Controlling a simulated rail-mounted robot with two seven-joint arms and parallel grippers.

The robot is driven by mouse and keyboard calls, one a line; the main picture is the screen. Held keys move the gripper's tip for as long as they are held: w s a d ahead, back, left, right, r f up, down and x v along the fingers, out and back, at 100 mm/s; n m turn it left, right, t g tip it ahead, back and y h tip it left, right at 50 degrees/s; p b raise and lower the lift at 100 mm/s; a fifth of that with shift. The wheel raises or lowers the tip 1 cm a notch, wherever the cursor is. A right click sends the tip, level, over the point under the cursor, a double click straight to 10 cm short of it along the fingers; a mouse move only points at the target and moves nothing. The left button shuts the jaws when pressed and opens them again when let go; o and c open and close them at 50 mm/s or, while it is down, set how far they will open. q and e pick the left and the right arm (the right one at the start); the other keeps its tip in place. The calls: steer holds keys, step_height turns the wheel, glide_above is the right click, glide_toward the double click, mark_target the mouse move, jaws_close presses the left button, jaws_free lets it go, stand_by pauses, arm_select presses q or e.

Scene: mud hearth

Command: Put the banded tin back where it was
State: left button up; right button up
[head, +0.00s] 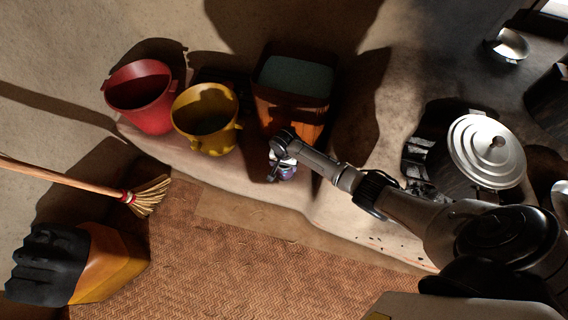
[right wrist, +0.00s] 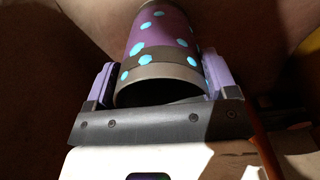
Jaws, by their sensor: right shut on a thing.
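The banded tin (right wrist: 160,38) is purple with turquoise dots and a grey-brown band near its end. In the right wrist view it lies between the two jaws of my right gripper (right wrist: 160,82), which is shut on it. In the head view the tin (head: 288,173) is small and mostly hidden by my right gripper (head: 281,166). It is at the front part of the pale ledge, in front of the orange container. I cannot tell whether the tin touches the ledge. My left gripper is not in view.
On the ledge (head: 345,212) stand a red bucket (head: 140,98), a yellow pot (head: 206,118) and an orange container (head: 285,112). A lidded metal pot (head: 486,152) stands right. A broom (head: 75,182) and an orange can (head: 108,264) are left, beside the woven mat (head: 215,262).

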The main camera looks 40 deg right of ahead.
steer(key=shift+f, duration=0.15)
steer(key=o, duration=0.9)
steer(key=shift+o, duration=0.2)
